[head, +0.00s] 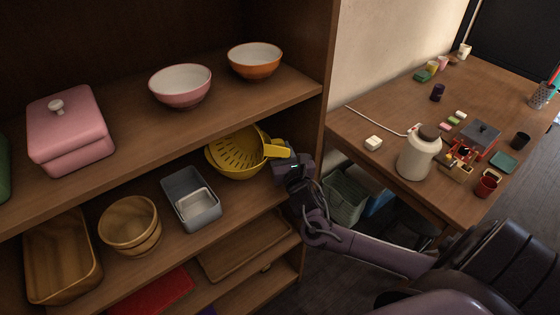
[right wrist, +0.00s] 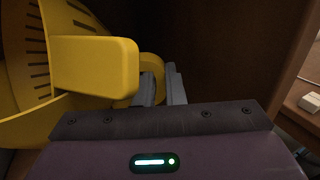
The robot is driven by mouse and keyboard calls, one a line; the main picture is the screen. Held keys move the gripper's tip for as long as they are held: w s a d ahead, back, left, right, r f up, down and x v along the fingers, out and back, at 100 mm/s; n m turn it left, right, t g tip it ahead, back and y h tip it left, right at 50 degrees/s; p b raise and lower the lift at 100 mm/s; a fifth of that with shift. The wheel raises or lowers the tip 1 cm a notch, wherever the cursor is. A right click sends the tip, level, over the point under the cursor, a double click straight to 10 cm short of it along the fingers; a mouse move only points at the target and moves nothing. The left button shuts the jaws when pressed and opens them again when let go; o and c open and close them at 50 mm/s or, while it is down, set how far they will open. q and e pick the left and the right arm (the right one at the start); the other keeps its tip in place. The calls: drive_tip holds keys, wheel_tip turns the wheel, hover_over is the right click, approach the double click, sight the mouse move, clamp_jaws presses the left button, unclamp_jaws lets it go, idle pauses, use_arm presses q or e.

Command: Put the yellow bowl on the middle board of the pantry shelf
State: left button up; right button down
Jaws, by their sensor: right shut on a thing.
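The yellow bowl (head: 232,152) has slots like a colander and a flat handle. It is at the right end of the pantry shelf's middle board (head: 242,203), tilted; I cannot tell whether it rests on the board. In the right wrist view the bowl (right wrist: 22,65) fills the left side, with its handle close to the camera. My right gripper (head: 284,166) is shut on the bowl's right side, near the handle. Its grey fingers (right wrist: 162,88) show in the right wrist view beside a yellow loop, partly hidden by the handle. My left gripper is out of view.
A grey bin (head: 178,211) and a wooden bowl (head: 118,242) stand left of the yellow bowl. The upper board above holds a pink bowl (head: 180,98), an orange bowl (head: 255,73) and a pink box (head: 65,145). The shelf's side panel (head: 328,60) is close right of my gripper.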

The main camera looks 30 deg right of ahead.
wheel_tip(320, 180, down, 4)
drive_tip(key=shift+f, duration=0.4)
drive_tip(key=c, duration=1.5)
unclamp_jaws()
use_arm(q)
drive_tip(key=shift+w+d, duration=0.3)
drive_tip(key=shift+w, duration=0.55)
